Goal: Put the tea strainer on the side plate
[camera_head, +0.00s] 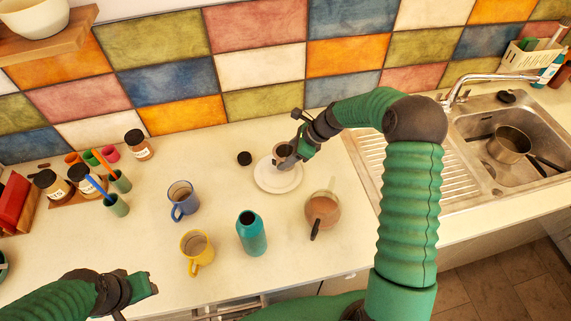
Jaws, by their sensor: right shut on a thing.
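The side plate (268,182) is white and round and lies on the counter near the wall. The tea strainer (281,149) is a small dark cup shape at the tip of my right gripper (288,161), over the back part of the plate. My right gripper is shut on it and hides part of it and of the plate. I cannot tell whether the strainer touches the plate. My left gripper (145,287) is at the lower left, away from the plate; its jaws do not show clearly.
A small black round thing (244,158) lies left of the plate. A teal bottle (251,235), a brown-filled jug (321,212), a blue mug (182,199) and a yellow mug (196,250) stand nearby. The sink (477,126) is at the right.

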